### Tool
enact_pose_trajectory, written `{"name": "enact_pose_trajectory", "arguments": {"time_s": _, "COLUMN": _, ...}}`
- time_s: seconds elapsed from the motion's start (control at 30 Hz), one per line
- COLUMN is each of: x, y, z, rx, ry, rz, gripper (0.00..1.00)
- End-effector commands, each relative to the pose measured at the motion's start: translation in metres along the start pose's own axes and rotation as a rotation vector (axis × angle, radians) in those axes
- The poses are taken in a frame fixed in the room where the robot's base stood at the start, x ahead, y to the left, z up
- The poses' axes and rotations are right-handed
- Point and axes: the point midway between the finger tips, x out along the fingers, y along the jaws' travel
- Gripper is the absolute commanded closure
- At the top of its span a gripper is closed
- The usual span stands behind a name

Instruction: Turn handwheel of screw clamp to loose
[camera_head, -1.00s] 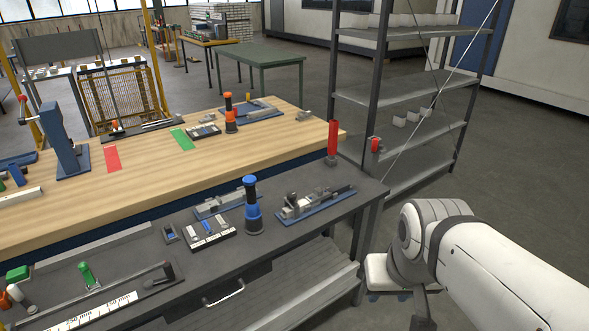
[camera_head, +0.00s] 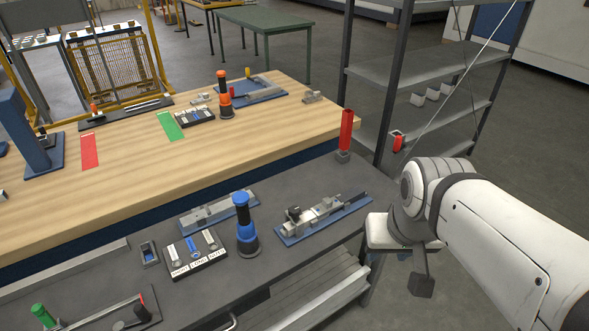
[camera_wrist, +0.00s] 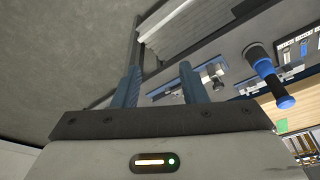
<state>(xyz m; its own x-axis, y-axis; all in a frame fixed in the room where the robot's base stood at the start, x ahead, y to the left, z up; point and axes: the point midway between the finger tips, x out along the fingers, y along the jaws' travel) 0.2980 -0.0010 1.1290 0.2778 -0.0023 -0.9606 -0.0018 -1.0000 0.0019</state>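A clamp-like metal device on a blue base plate (camera_head: 322,217) lies at the right end of the dark bench. I cannot tell for sure that it is the screw clamp, and no handwheel shows clearly on it. Part of a similar device (camera_wrist: 206,84) shows in the wrist view, beyond my fingers and partly hidden by one. My gripper (camera_wrist: 160,86) is open, with its two blue-grey fingers apart and nothing between them. In the head view, my arm is at the right, off the bench's right end; the gripper is mostly hidden there.
A blue-and-black upright tool (camera_head: 245,225) stands left of the device, beside a labelled tray (camera_head: 196,262). A red upright cylinder (camera_head: 346,130) stands at the bench's back right corner. A metal shelf rack (camera_head: 440,75) is behind my arm. Floor at the right is clear.

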Motion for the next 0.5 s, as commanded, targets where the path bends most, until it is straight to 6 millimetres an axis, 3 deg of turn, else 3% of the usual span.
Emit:
{"name": "enact_pose_trajectory", "arguments": {"time_s": 0.13, "x": 0.015, "y": 0.004, "z": -0.007, "rx": -0.070, "ry": 0.038, "rz": 0.021, "gripper": 0.49}}
{"name": "enact_pose_trajectory", "arguments": {"time_s": 0.27, "x": 0.050, "y": 0.015, "z": -0.034, "rx": -0.313, "ry": 0.156, "rz": 0.097, "gripper": 0.45}}
{"name": "enact_pose_trajectory", "arguments": {"time_s": 0.5, "x": 0.117, "y": 0.029, "z": -0.113, "rx": -1.048, "ry": 0.447, "rz": 0.411, "gripper": 0.45}}
